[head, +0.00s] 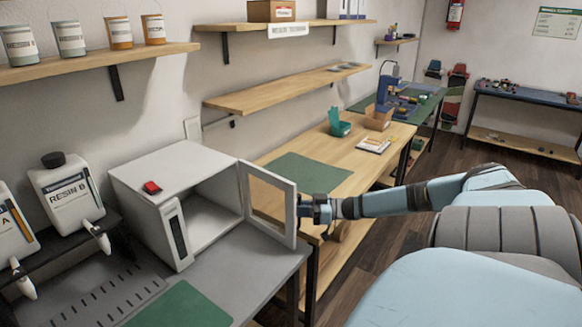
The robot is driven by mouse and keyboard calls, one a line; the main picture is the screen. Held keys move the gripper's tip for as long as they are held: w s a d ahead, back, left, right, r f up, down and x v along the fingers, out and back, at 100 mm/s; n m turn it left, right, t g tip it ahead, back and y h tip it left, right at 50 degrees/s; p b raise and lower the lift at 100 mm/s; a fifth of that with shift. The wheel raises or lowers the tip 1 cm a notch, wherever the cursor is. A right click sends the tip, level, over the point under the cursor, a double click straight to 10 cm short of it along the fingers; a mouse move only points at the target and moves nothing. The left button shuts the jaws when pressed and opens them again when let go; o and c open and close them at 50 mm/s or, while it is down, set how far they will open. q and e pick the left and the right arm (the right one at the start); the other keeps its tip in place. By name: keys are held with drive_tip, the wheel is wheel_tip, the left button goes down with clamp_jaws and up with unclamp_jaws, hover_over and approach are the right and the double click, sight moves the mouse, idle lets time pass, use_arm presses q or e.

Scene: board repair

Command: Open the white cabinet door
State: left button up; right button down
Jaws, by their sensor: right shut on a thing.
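The white cabinet (178,165) stands on a grey table at the centre left, with a red button or switch on its top and a dark panel on its front left post. Its door (287,232), a white frame with a clear pane, stands swung open to the right, and the inside of the cabinet shows bare. My right gripper (304,207) is at the door's outer edge, shut on it; the fingertips are small and partly hidden there. My right arm reaches in from the right. My left gripper is not in view.
Resin jugs (72,192) stand left of the cabinet. A green mat (180,306) lies on the grey table in front. A wooden workbench (262,160) with a green mat stands behind the door. Shelves line the wall above. Open floor lies to the right.

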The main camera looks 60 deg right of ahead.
use_arm(q)
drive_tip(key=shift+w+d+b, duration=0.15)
drive_tip(key=shift+b, duration=0.2)
use_arm(e)
drive_tip(key=shift+w+d+r, duration=0.1)
drive_tip(key=shift+w+d, duration=0.1)
drive_tip(key=shift+d, duration=1.05)
drive_tip(key=c, duration=1.2)
unclamp_jaws()
drive_tip(key=shift+w, duration=0.1)
use_arm(q)
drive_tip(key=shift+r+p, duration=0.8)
drive_tip(key=shift+p, duration=0.85)
use_arm(e)
drive_tip(key=v, duration=1.3)
drive_tip(key=shift+s, duration=0.4)
